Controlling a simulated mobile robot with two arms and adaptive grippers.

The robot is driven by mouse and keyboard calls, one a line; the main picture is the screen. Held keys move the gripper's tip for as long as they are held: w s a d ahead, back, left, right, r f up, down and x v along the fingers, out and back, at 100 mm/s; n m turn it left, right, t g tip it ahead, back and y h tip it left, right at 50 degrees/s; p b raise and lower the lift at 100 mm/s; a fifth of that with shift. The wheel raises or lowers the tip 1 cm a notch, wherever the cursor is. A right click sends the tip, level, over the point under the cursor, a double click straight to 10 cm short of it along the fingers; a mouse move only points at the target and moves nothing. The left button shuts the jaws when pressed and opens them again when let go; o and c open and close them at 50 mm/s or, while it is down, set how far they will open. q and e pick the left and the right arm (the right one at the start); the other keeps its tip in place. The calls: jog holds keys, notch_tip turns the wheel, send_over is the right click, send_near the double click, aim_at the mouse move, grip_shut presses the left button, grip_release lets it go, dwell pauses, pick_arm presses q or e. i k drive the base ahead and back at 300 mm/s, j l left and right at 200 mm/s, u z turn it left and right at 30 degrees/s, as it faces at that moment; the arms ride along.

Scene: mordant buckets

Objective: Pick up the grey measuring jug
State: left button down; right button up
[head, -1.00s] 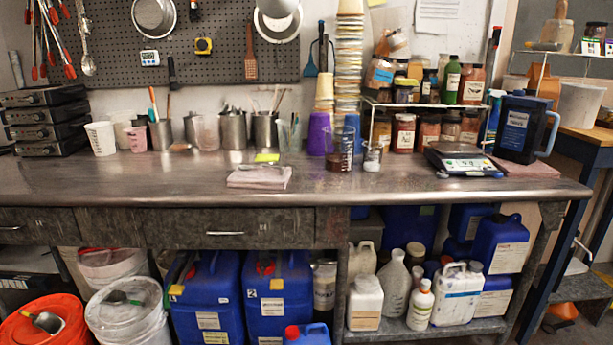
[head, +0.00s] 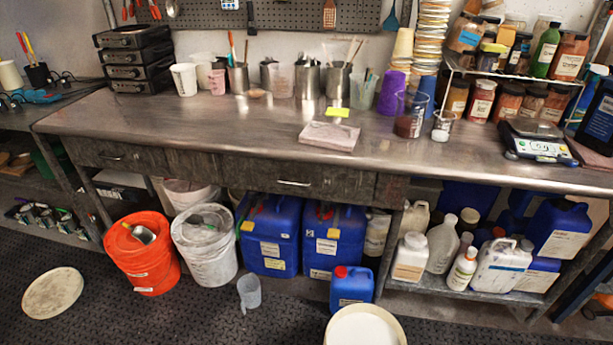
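Neither of my grippers is in the head view.
An orange bucket (head: 143,262) and a white bucket (head: 205,250) stand left of the jug. Blue canisters (head: 269,240) are behind it. A small blue can (head: 351,290) and a pale round lid or tub (head: 366,328) are right. Bare floor (head: 180,322) lies in front, below the bench (head: 190,120).

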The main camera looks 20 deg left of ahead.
aim_at(248, 286)
jog(key=u, duration=1)
